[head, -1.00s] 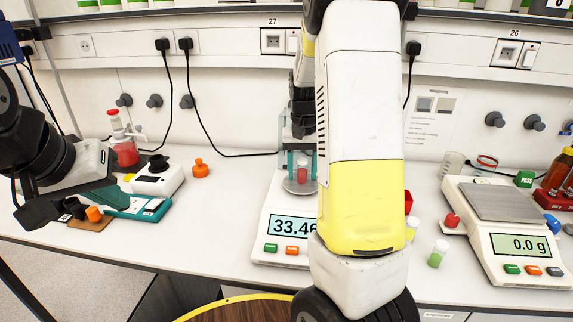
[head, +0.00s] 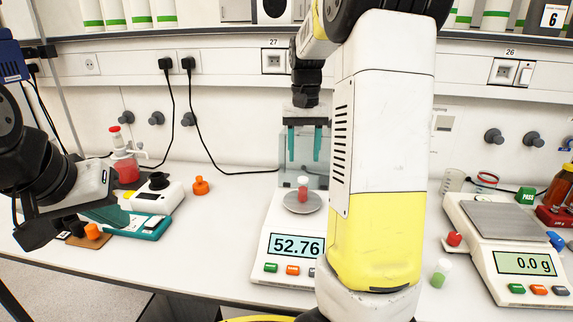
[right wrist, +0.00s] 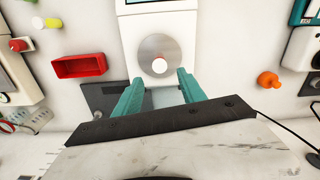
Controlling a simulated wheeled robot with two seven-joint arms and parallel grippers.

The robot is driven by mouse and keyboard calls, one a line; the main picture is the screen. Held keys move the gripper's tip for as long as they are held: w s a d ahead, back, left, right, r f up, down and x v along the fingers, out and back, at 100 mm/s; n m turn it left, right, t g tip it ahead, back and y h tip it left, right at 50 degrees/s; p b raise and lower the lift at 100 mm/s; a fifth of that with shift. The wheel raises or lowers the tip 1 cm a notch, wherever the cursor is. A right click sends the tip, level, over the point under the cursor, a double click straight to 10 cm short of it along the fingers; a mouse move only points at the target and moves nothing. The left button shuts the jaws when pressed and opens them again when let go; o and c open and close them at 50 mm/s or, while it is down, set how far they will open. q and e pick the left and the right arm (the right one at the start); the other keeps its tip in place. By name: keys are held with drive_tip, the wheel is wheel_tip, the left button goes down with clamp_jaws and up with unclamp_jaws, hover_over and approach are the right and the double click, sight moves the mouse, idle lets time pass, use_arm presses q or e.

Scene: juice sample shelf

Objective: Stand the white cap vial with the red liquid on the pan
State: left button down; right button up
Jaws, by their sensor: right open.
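The white cap vial with the red liquid (head: 303,191) stands upright on the round metal pan (head: 288,204) of the left balance. In the right wrist view its white cap (right wrist: 159,66) shows from above, near the middle of the pan (right wrist: 150,46). My right gripper (head: 304,158) is open and empty above the vial, its teal fingers pointing down and apart from it. In the right wrist view, my right gripper (right wrist: 158,84) has its fingers spread wide. My left gripper (head: 112,218) is at the far left, low over the bench; its jaw gap is unclear.
The left balance (head: 265,245) reads 52.76, partly hidden by my right arm. A second balance (head: 470,240) reads 0.0 g. A green-liquid vial (head: 440,273) stands between them. A red tray (right wrist: 80,66) and an orange knob-shaped object (head: 200,186) are nearby.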

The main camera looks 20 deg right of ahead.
drive_tip(key=shift+s+a+r, duration=0.1)
drive_tip(key=shift+s+r, duration=0.1)
drive_tip(key=shift+r, duration=0.15)
drive_tip(key=s+a+r+n+t+y, duration=0.1)
drive_tip(key=s+a, duration=0.4)
drive_tip(key=s, duration=0.5)
drive_tip(key=s+a+r+n+t+y, duration=0.1)
drive_tip(key=s+a+n+t, duration=0.2)
drive_tip(key=s, duration=0.7)
drive_tip(key=a+t, duration=0.2)
drive_tip(key=a, duration=0.1)
drive_tip(key=shift+a+r, duration=0.15)
drive_tip(key=shift+r, duration=0.05)
